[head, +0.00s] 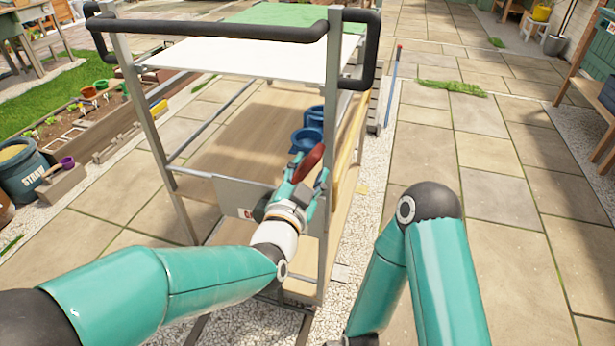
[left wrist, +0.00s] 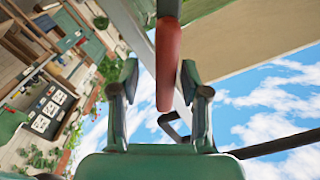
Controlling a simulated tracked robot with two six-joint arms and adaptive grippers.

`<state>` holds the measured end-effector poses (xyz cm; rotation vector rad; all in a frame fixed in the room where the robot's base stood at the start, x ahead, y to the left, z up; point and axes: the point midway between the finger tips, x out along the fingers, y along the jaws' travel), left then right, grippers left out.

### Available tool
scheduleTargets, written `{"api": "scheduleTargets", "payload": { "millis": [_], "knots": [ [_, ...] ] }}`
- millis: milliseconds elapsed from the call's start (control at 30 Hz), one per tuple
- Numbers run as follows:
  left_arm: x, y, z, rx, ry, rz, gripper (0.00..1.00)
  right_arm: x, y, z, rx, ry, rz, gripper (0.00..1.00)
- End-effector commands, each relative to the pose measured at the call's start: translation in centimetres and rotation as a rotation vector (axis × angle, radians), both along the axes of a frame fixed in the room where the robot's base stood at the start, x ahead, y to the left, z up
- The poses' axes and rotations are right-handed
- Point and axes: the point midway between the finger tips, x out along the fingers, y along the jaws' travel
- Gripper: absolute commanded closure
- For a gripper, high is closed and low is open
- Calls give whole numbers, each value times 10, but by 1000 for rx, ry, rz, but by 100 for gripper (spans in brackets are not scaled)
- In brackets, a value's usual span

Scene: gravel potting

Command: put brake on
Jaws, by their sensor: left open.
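The brake lever is a red handle (head: 309,160) on the near right side of a metal trolley, by a grey plate (head: 238,196). My left gripper (head: 311,168) is open, with a finger on either side of the red handle. In the left wrist view the red handle (left wrist: 168,62) hangs down between the two spread fingers (left wrist: 160,82), with gaps on both sides. The lever's pivot is not clear in either view. My right arm shows at the lower right of the head view, but its gripper is out of the picture.
The trolley has a black push bar (head: 215,27), a white top shelf (head: 235,55) and a wooden lower shelf (head: 235,135) with blue pots (head: 306,140). A near right post stands close to my left gripper. Open paving (head: 520,210) lies to the right.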

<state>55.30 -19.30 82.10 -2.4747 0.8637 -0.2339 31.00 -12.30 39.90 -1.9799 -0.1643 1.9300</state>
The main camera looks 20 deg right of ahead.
Motion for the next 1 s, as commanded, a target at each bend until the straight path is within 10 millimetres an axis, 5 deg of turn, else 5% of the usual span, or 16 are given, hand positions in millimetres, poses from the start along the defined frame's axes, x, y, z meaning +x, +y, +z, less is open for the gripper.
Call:
{"api": "scheduleTargets", "payload": {
  "millis": [233, 700, 1000],
  "knots": [
    [-16, 13, 1, -1, 0, 1, 54, 0, 0, 0, 0, 0, 0, 52],
    [-84, 65, -1, 2, 2, -3, 54, 0, 0, 0, 0, 0, 0, 52],
    [-95, 74, -2, 2, 2, -3, 54, 0, 0, 0, 0, 0, 0, 52]
  ]
}}
